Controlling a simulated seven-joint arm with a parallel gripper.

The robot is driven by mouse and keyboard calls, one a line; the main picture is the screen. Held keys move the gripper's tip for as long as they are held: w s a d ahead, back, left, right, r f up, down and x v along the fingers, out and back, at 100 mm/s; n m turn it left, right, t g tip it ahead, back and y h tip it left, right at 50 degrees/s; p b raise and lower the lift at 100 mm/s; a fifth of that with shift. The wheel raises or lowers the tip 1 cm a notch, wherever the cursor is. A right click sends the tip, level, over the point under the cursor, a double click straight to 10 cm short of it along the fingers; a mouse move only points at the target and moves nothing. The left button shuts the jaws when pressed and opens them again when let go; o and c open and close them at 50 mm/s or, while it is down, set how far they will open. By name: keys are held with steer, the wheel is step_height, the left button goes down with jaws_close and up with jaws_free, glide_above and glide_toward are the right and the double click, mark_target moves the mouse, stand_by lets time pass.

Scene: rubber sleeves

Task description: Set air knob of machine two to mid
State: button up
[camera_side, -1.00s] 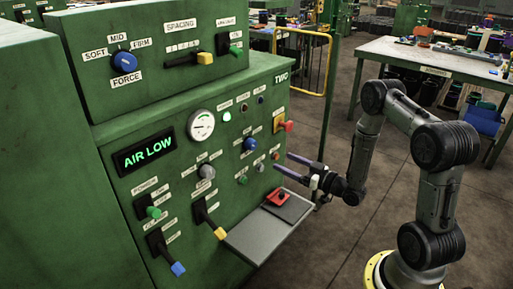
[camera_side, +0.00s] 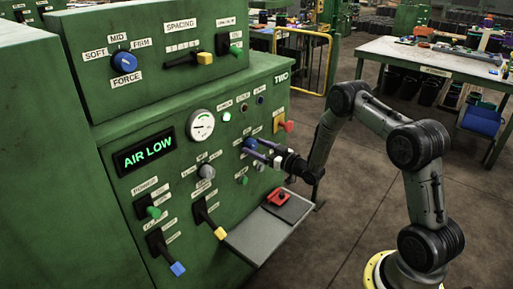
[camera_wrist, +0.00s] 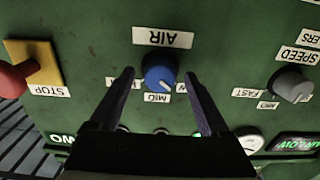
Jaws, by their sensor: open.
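The air knob (camera_wrist: 158,82) is a round blue knob under a label that reads AIR, upside down in the wrist view. A MID label (camera_wrist: 157,99) sits just below it; labels at its sides are partly hidden by the fingers. The knob's pale mark seems to point down and right, a little off MID. My gripper (camera_wrist: 159,74) is open, with one finger on each side of the knob; I cannot tell whether they touch it. In the side view my gripper (camera_side: 250,146) is at the panel of machine two (camera_side: 232,172). The display (camera_side: 147,151) reads AIR LOW.
A red stop knob on a yellow plate (camera_wrist: 33,62) is left of the air knob, and a grey speed knob (camera_wrist: 290,84) is right. A grey shelf with a red button (camera_side: 278,197) juts out below my gripper. Levers (camera_side: 218,231) stand lower left.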

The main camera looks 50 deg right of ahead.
steer(key=shift+w, duration=0.15)
steer(key=shift+c, duration=0.2)
jaws_close()
steer(key=shift+m, duration=0.4)
steer(key=m, duration=0.4)
steer(key=shift+m, duration=0.3)
steer(key=m, duration=0.4)
steer(key=shift+m, duration=0.3)
